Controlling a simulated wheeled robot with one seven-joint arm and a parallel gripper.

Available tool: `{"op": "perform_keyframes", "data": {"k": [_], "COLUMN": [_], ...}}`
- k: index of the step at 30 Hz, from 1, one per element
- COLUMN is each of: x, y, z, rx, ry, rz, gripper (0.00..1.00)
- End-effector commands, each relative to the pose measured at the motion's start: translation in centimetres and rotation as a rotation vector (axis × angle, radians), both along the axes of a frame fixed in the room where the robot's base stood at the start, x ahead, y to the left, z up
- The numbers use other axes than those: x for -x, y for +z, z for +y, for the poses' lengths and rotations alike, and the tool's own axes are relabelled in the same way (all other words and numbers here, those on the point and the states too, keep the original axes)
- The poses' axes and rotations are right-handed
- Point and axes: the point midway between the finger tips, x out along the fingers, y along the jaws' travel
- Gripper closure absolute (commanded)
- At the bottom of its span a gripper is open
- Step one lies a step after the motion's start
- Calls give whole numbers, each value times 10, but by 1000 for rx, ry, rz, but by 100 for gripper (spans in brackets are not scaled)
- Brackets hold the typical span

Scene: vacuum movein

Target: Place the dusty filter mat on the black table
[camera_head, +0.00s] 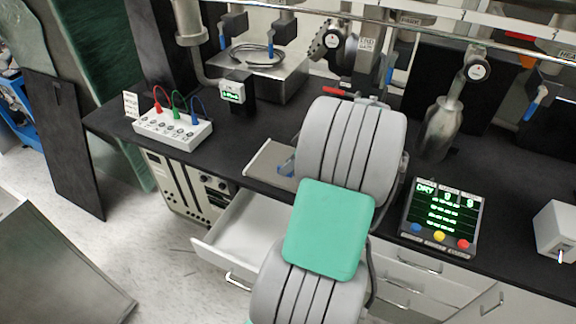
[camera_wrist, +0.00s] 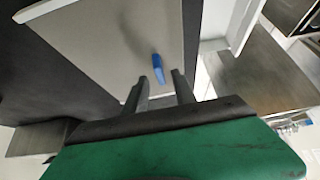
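A flat grey-beige panel (camera_head: 268,160) lies at the front edge of the black table (camera_head: 250,120); it looks like the filter mat, but I cannot be sure. The panel (camera_wrist: 115,35) fills the upper left of the wrist view, and a small blue piece (camera_wrist: 157,67) stands out against it. In the head view my arm hides the gripper and part of the panel.
A white drawer (camera_head: 240,235) stands open below the panel. A white box with coloured leads (camera_head: 172,128) is on the table to the left. A display unit with buttons (camera_head: 441,222) is to the right. A metal flask (camera_head: 440,128) hangs behind it.

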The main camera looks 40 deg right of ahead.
Motion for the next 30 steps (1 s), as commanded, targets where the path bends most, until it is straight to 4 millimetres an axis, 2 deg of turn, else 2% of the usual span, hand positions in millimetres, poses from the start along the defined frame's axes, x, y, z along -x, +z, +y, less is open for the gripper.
{"op": "perform_keyframes", "data": {"k": [6, 12, 17, 20, 23, 26, 27, 29, 30], "x": [29, 50, 55, 48, 22, -8, -16, -21, -20], "y": [47, 82, 91, 92, 94, 94, 93, 91, 89], "z": [-12, -18, -19, -10, 24, 87, 116, 160, 188], "rx": [6, 2, 1, -3, -13, -22, -23, -18, -12], "ry": [-4, -1, 1, 0, -9, -42, -62, -95, -120], "rz": [-1, 0, 1, 12, 52, 121, 150, 190, 212], "gripper": [68, 68, 68, 68, 68, 68, 68, 68, 68]}}
